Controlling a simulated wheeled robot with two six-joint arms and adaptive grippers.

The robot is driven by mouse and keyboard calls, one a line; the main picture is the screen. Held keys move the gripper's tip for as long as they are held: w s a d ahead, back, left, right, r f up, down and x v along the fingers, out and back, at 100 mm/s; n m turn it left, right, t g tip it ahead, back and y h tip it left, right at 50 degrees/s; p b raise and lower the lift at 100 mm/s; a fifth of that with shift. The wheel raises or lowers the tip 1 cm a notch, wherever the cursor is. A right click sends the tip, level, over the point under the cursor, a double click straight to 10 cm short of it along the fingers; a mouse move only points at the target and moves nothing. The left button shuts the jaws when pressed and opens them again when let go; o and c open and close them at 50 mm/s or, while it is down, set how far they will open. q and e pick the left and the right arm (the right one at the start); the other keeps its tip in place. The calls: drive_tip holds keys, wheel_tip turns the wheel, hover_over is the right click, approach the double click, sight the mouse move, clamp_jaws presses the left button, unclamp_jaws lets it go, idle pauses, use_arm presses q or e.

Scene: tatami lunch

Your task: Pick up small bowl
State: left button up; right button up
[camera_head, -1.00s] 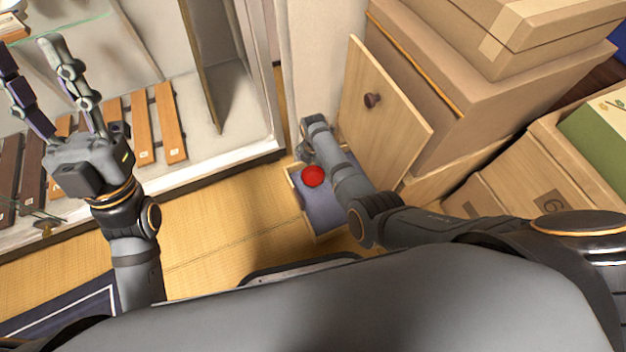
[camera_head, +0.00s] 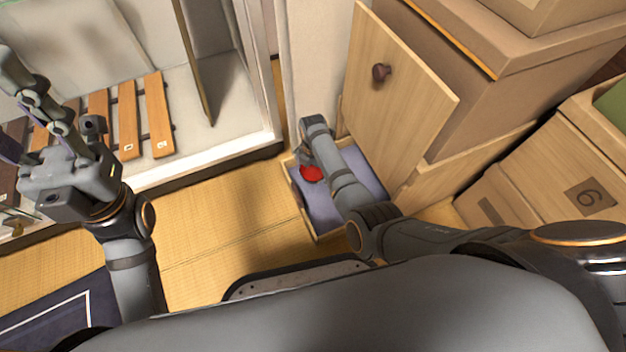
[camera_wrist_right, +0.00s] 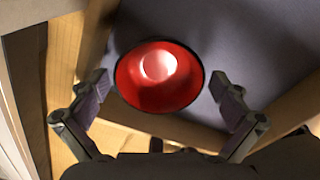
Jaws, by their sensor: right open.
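The small bowl (camera_head: 311,174) is red inside with a dark rim. It sits in a shallow wooden drawer or tray (camera_head: 310,222) with a grey-blue lining. My right gripper (camera_head: 306,157) reaches down over the drawer beside the bowl, and the arm hides part of it. In the right wrist view the bowl (camera_wrist_right: 160,92) lies between the two spread fingers of the right gripper (camera_wrist_right: 163,98), with a gap on both sides. My left gripper (camera_head: 38,95) is open and empty at the far left, away from the bowl.
A white shelf unit (camera_head: 205,155) with wooden slats stands at left. Tatami floor (camera_head: 215,225) is clear in the middle.

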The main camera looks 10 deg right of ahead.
drive_tip(key=shift+f, duration=0.25)
drive_tip(key=c, duration=1.1)
drive_tip(key=shift+r, duration=0.1)
drive_tip(key=shift+c, duration=0.2)
